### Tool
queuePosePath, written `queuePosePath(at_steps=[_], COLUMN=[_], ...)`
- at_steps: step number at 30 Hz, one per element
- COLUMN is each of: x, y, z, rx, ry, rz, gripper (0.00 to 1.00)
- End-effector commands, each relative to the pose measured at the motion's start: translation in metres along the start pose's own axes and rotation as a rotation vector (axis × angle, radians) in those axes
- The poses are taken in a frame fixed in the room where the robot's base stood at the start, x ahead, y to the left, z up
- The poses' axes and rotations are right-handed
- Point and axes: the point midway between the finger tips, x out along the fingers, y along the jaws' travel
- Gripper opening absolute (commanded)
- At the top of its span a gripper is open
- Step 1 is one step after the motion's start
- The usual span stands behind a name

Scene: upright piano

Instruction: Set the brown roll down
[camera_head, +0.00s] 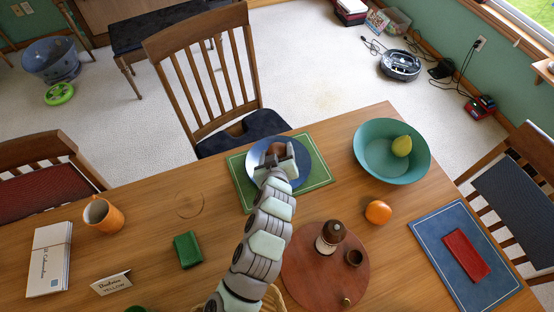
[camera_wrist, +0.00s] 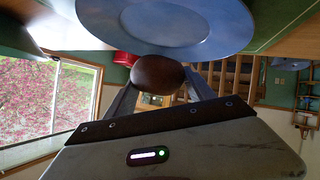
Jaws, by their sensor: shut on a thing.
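The brown roll (camera_head: 277,148) is held between the two fingers of my gripper (camera_head: 274,160), over the blue plate (camera_head: 256,176) in the head view. The wrist view also shows the roll (camera_wrist: 157,76) between the fingertips of my gripper (camera_wrist: 158,88). There the blue plate (camera_wrist: 180,22) fills the top of the picture, close to the roll. I cannot tell whether the roll touches it. The plate lies on a green placemat (camera_head: 318,174), and my arm hides its near part.
A teal bowl (camera_head: 372,168) with a yellow-green fruit (camera_head: 401,146) stands to the right. An orange fruit (camera_head: 378,212) and a round wooden board (camera_head: 310,285) with a mill (camera_head: 330,237) are nearer. A wooden chair (camera_head: 205,75) stands behind the plate.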

Motion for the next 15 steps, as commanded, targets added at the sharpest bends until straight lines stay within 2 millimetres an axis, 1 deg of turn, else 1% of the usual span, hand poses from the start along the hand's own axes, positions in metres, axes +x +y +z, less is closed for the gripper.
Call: queuePosePath(at_steps=[9, 15], x=[0.017, 0.018], y=[-0.012, -0.012], z=[0.031, 0.030], rx=[0.002, 0.001], ry=[-0.001, 0.002], rz=[0.001, 0.001], gripper=[0.22, 0.22])
